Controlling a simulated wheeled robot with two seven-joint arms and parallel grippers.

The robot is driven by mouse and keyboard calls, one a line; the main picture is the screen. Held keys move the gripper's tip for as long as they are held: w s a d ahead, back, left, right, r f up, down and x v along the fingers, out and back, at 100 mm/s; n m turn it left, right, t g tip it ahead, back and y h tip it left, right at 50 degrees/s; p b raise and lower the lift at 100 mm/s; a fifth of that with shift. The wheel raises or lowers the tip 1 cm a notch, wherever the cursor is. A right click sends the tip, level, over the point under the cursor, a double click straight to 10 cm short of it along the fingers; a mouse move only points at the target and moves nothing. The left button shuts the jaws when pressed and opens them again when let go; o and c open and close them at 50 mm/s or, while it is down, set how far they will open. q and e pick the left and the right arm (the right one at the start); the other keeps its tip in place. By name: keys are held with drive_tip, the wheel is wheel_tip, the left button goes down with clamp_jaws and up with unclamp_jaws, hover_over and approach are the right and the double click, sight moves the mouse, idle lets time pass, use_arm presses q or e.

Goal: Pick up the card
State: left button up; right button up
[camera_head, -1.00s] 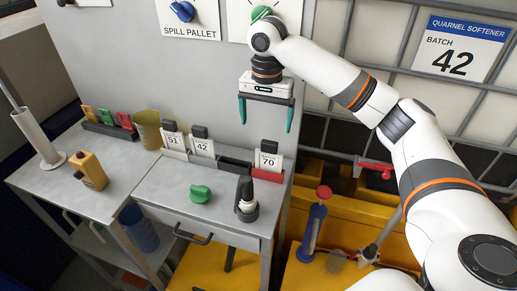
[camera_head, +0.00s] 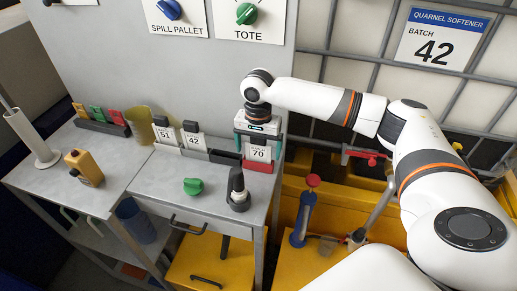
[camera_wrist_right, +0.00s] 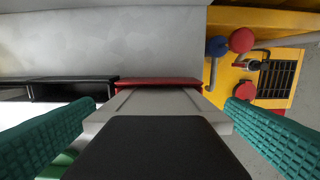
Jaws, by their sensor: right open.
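A white card marked 70 (camera_head: 260,154) stands upright in a red holder (camera_head: 259,167) at the right end of the grey bench. My right gripper (camera_head: 259,148) is open above it, with one teal finger on each side of the card. In the right wrist view the card's black top (camera_wrist_right: 160,148) lies between the two open fingers, with gaps at both sides, and the red holder (camera_wrist_right: 160,82) shows beyond. Two other cards, 51 (camera_head: 166,135) and 42 (camera_head: 194,141), stand further left. My left gripper is not in view.
A green knob (camera_head: 193,186) and a black-and-grey upright tool (camera_head: 238,190) are on the bench in front of the cards. A black empty-looking holder (camera_head: 224,157) sits left of the red one. A grey panel rises behind. A blue post with red top (camera_head: 304,212) stands right of the bench.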

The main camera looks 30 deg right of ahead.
drive_tip(key=c, duration=1.1)
drive_tip(key=shift+o, duration=0.2)
